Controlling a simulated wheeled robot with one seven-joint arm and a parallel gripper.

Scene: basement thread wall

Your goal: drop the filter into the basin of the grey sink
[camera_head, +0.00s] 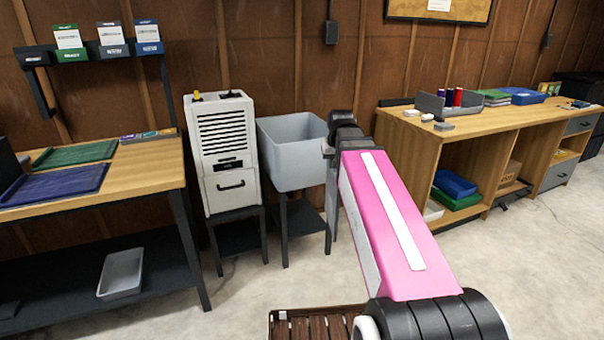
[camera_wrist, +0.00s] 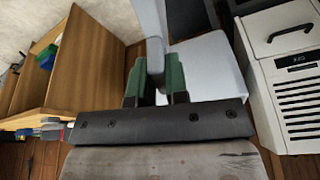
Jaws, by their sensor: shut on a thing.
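The grey sink (camera_head: 290,162) stands on a dark stand against the wall, left of my arm in the head view. Its pale basin side also shows in the wrist view (camera_wrist: 208,62). My gripper (camera_wrist: 155,88) is shut on a light grey, flat piece, the filter (camera_wrist: 153,28), between its dark green fingers. In the head view, the filter (camera_head: 331,200) hangs as a narrow grey strip below my gripper (camera_head: 329,150), at the sink's right edge. It overlaps that edge in the picture; I cannot tell whether they touch. My arm hides most of the gripper there.
A white vented machine (camera_head: 224,150) stands close to the sink's left side. A wooden workbench (camera_head: 500,128) with a grey bin (camera_head: 428,103) is to the right. A table with green and blue trays (camera_head: 62,186) is at left. Open floor (camera_head: 250,285) lies in front.

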